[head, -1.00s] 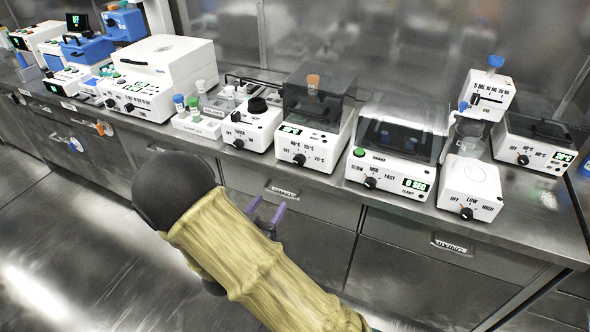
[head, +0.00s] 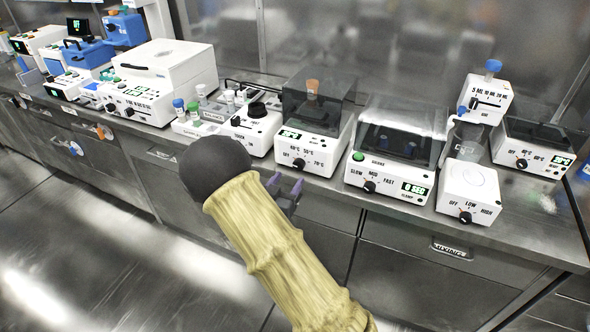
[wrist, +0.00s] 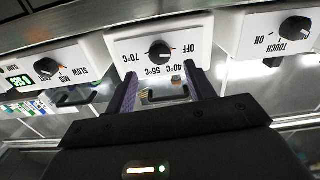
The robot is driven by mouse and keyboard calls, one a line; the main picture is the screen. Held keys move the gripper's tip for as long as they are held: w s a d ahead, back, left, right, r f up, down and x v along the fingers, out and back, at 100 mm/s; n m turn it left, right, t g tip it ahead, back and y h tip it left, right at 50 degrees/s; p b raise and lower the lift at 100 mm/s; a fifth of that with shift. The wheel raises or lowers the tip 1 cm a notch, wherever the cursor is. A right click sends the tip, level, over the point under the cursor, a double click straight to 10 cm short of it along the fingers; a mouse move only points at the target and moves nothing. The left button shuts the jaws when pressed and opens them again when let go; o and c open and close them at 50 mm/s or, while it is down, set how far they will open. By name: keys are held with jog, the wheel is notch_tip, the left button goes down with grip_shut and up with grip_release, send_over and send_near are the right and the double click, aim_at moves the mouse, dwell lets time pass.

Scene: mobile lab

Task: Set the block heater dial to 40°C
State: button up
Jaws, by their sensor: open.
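The block heater (head: 322,143) is a white box with a dark clear cover, in the middle of the counter. Its black dial (head: 298,163) is on the sloped front, with OFF, 40°C, 55°C and 70°C marked around it. In the wrist view the dial (wrist: 160,53) appears upside down; I cannot tell its exact setting. My gripper (head: 285,187) is in front of and below the heater. In the wrist view its purple fingers (wrist: 161,80) are apart and empty, with the dial just beyond the gap between their tips. My arm hides part of the drawers.
A shaker (head: 388,170) with a SLOW/MID/FAST dial stands close on the right. A device marked TOUCH (head: 250,125) stands close on the left. A drawer handle (wrist: 165,95) shows below the heater. The floor (head: 90,230) at left is clear.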

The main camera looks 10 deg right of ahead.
aim_at(297, 166)
jog(key=x, duration=0.5)
jog(key=shift+w+d, duration=0.25)
jog(key=shift+w, duration=0.1)
jog(key=c, duration=1)
